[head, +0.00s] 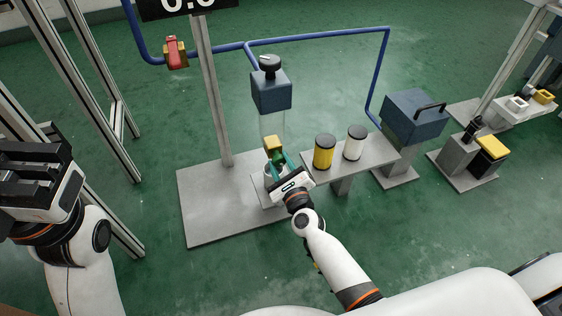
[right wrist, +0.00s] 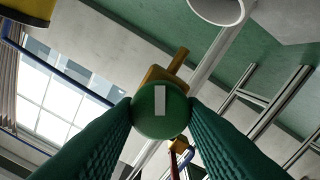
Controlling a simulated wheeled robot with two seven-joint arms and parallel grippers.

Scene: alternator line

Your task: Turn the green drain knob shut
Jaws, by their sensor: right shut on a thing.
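The green drain knob (right wrist: 160,110) is a round disc with a pale stripe on its face, on a brass-coloured valve body (right wrist: 163,78). My right gripper (right wrist: 162,112) is shut on the knob, with one textured green finger on each side of it. In the head view my right gripper (head: 276,164) is at the valve below the clear bowl, and it mostly hides the knob. The stripe looks roughly upright in the right wrist view. My left gripper (head: 35,170) is at the left edge, away from the valve; its jaw opening cannot be made out.
A blue-grey filter housing (head: 271,92) with a black top knob stands above the valve. A yellow canister (head: 324,152) and a white canister (head: 355,143) stand on a grey shelf to the right. A red-handled valve (head: 176,52) sits on the blue pipe. A grey post (head: 211,100) rises at left.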

